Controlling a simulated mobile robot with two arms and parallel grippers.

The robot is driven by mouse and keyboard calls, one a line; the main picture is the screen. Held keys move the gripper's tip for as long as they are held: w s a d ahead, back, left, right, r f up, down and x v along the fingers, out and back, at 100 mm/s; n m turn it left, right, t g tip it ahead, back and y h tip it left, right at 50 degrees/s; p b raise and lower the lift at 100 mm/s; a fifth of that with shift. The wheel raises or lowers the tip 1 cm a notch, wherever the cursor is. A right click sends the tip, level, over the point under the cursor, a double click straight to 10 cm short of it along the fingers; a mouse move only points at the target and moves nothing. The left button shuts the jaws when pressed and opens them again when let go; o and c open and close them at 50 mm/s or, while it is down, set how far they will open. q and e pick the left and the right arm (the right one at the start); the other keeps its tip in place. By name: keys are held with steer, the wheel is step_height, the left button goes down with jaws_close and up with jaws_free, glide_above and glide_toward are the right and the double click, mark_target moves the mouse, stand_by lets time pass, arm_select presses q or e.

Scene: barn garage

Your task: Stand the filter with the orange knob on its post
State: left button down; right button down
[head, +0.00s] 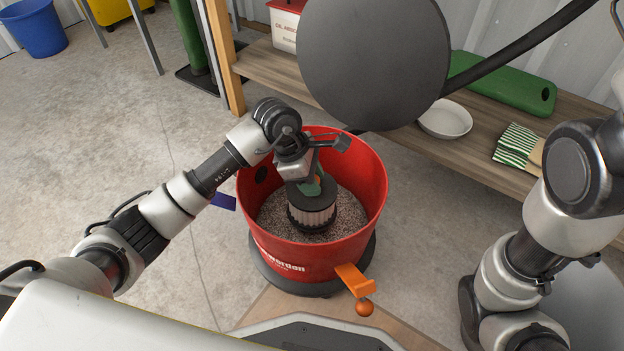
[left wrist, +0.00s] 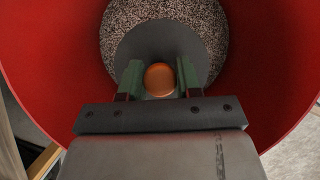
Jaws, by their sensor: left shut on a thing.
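The filter (head: 313,216) has a dark round cap and a pale pleated side. It is upright inside the red drum (head: 372,175), above or on the speckled grey debris (head: 345,215). My left gripper (head: 312,186) reaches down into the drum and is shut on the filter's orange knob. In the left wrist view the orange knob (left wrist: 160,79) lies between the green fingertips, with the grey cap (left wrist: 185,45) around it. The post is not visible; the filter hides what is below it. My right arm shows at the right, but its gripper is out of view.
A large dark disc (head: 375,60) with a black hose is above the drum's far side. An orange latch (head: 355,280) juts from the drum's front. A wooden shelf (head: 480,130) behind holds a white bowl (head: 445,119) and a striped cloth (head: 517,145).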

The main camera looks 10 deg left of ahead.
arm_select(q)
steer(key=c, duration=0.8)
jaws_free()
steer(key=shift+f, duration=0.1)
